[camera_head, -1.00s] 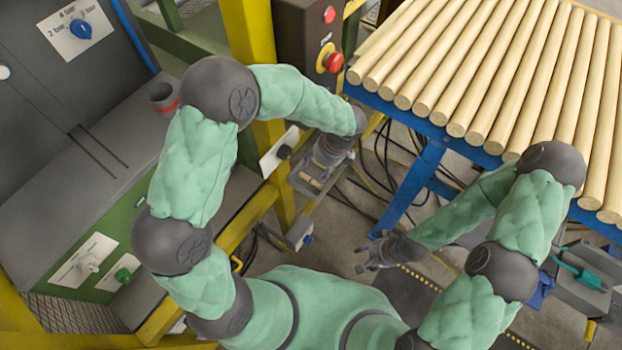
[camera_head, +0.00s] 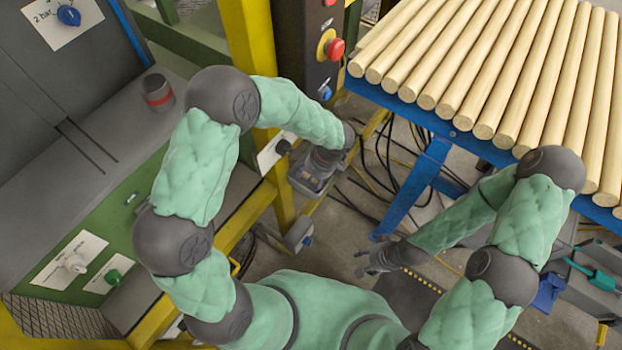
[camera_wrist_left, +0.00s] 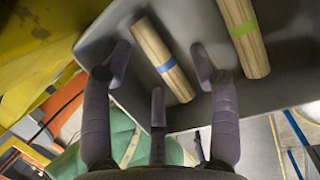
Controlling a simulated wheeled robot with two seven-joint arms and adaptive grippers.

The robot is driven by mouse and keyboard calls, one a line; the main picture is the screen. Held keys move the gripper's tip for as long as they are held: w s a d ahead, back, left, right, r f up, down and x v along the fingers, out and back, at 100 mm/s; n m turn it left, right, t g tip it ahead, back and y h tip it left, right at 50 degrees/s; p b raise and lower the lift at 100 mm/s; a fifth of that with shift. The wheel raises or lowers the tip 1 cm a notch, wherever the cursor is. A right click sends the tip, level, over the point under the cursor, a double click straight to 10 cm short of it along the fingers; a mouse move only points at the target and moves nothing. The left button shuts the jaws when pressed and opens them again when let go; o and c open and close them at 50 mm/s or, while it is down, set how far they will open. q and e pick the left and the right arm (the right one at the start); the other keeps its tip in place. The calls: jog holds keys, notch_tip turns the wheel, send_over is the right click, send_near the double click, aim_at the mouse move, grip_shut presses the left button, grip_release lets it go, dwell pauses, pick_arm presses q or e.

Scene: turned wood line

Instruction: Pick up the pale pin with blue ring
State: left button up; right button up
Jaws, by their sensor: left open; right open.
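The pale pin with the blue ring (camera_wrist_left: 154,48) lies in a grey tray (camera_wrist_left: 102,28) in the left wrist view. A second pale pin with a green ring (camera_wrist_left: 241,30) lies to its right. My left gripper (camera_wrist_left: 160,75) is open, and its fingers spread on either side of the blue-ringed pin without visibly gripping it. In the head view my left gripper (camera_head: 314,172) is over the tray area beside the yellow post, and the pins are hidden there. My right gripper (camera_head: 374,260) is open and empty, low over the floor.
A blue-framed rack (camera_head: 436,118) of long pale rods (camera_head: 530,80) stands at upper right. A yellow post (camera_head: 248,40) and a dark control box (camera_head: 299,45) stand close behind my left arm. A grey cup with a red band (camera_head: 157,92) stands on the machine ledge at left.

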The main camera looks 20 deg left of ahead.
pick_arm(q)
jog(key=c, duration=1)
